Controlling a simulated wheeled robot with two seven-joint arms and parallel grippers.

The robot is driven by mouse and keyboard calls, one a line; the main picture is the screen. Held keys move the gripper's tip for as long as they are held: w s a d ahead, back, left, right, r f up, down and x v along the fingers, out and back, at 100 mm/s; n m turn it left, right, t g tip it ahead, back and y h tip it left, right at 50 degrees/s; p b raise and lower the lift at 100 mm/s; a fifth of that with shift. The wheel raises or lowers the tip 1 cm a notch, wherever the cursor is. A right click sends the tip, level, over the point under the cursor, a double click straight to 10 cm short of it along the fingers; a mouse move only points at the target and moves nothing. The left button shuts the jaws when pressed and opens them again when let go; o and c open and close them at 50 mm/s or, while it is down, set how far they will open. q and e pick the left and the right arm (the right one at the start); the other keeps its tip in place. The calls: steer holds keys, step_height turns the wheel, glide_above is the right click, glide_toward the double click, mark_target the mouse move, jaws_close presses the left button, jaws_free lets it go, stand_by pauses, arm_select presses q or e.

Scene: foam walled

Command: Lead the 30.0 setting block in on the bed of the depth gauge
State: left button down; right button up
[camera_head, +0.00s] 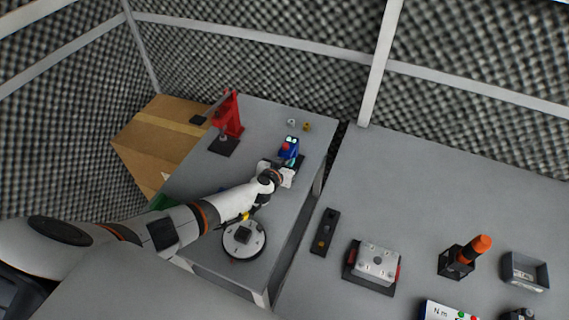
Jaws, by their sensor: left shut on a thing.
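A small blue device with a red part and light dials, which looks like the depth gauge (289,149), stands on a dark base towards the far right of the left table. My left gripper (283,170) is right in front of it, at the near side of its base. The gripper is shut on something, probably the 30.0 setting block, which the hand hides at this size. I cannot tell whether the held piece touches the gauge bed. My right gripper is not in view.
A red press (229,119) stands at the back left, with a cardboard box (158,135) beyond the table. A round plate (244,240) lies below my forearm. Small silver (291,122) and yellow (306,126) pieces lie behind the gauge. The right table (440,190) holds several fixtures.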

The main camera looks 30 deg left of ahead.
arm_select(q)
steer(key=c, duration=1.1)
jaws_free()
steer(key=shift+o, duration=0.2)
steer(key=shift+s+r, duration=0.1)
steer(key=shift+s, duration=0.05)
steer(key=p+v, duration=0.4)
steer(key=v, duration=0.6)
steer(key=shift+s+r, duration=0.35)
steer(key=shift+s, duration=0.45)
